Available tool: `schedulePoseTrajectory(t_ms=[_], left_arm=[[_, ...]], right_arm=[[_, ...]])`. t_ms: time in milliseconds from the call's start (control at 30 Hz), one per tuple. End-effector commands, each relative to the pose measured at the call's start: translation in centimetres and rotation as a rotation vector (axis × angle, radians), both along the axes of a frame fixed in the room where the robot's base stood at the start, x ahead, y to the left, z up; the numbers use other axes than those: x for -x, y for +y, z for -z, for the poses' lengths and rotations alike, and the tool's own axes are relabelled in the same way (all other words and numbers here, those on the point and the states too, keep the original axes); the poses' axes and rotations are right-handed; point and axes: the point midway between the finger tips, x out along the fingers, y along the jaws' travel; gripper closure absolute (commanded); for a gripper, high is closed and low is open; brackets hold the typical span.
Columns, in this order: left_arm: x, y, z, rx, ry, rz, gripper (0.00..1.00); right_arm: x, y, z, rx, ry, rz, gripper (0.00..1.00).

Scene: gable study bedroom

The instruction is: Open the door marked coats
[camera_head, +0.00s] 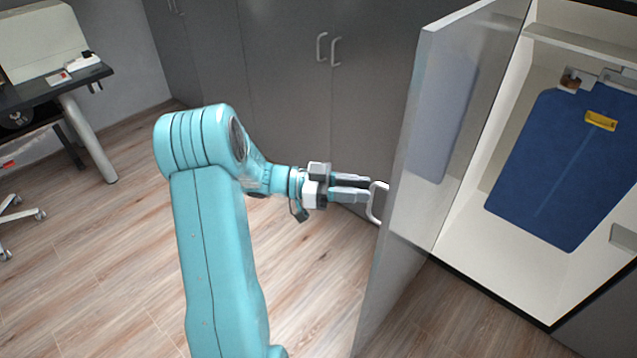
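A grey cabinet door (397,240) stands wide open, swung out toward me, seen nearly edge-on. No coats marking is readable on it. Its white handle (376,204) is on the left face. My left gripper (368,190) points right, with its fingertips at the handle. The fingers lie close together, and I cannot tell whether they close on the handle or only sit beside it. Behind the door, the pale compartment (465,222) is exposed, with a blue garment-like piece (560,165) bearing a yellow patch hanging inside. My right gripper is not in view.
Closed grey cabinet doors (285,75) with paired handles (322,47) line the back. A dark desk (45,92) with a pale leg stands at far left, a wheeled chair base (25,214) below. The wooden floor (110,260) between is clear.

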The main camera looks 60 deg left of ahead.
Motion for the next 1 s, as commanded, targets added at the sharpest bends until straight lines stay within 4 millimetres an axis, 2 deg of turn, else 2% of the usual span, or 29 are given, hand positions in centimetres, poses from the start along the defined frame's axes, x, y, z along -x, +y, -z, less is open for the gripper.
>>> schedulePoseTrajectory(t_ms=[200, 433, 633, 1000], left_arm=[[4.9, 3.7, 0.2, -0.002, 0.002, -0.007, 0.71], [8.9, 6.4, 0.1, -0.001, 0.001, -0.004, 0.71], [10.3, 7.4, 0.0, -0.001, 0.000, -0.001, 0.71], [10.4, 7.5, 0.0, 0.000, 0.000, -0.001, 0.71]], right_arm=[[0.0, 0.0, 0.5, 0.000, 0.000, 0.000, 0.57], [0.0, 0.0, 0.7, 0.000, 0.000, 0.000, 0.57], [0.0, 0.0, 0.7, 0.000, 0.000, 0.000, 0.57], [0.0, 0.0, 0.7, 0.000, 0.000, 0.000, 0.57]])
